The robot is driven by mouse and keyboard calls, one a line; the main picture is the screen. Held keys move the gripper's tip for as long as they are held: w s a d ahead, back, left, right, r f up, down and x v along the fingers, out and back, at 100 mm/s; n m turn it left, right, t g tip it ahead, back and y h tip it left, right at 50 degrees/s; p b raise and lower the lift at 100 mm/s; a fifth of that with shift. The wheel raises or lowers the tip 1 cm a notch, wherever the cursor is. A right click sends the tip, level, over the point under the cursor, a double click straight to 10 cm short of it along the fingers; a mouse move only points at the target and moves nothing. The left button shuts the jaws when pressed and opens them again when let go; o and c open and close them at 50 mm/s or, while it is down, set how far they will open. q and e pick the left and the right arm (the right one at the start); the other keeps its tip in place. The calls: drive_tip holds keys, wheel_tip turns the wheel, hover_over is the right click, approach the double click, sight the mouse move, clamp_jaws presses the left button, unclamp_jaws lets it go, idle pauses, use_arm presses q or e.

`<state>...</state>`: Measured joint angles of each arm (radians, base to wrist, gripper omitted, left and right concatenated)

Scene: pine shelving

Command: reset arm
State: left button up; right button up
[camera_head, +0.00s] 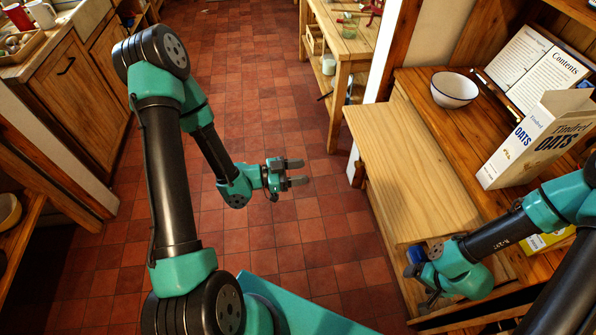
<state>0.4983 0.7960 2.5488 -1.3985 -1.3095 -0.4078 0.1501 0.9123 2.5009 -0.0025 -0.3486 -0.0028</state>
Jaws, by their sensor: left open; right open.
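My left gripper (297,172) is in the middle of the head view, above the tiled floor. Its two dark fingers point right and are apart, with nothing between them. My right gripper (428,292) is at the lower right, by the front of the pine shelving. It is open, but its fingers are partly hidden by its own teal wrist. A small blue thing (416,254) shows beside it; I cannot tell what it is or whether they touch.
A pale pine board (395,150) lies left of the wooden counter. On the counter are a white bowl (454,89), an oats box (535,140) and an open book (540,68). A pine table (345,60) stands behind. The red tile floor (240,60) is clear.

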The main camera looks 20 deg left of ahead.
use_arm(q)
drive_tip(key=shift+a, duration=0.1)
idle(0.5)
wheel_tip(320, 180, down, 11)
drive_tip(key=n+g+y, duration=0.3)
drive_tip(key=n+y, duration=0.3)
drive_tip(key=y, duration=0.1)
drive_tip(key=s+f+n+g+y, duration=0.4)
drive_tip(key=s+f+n+g, duration=0.1)
drive_tip(key=s, duration=0.5)
drive_tip(key=shift+s+f+n+g, duration=0.25)
drive_tip(key=shift+n+g, duration=0.25)
drive_tip(key=shift+n, duration=0.6)
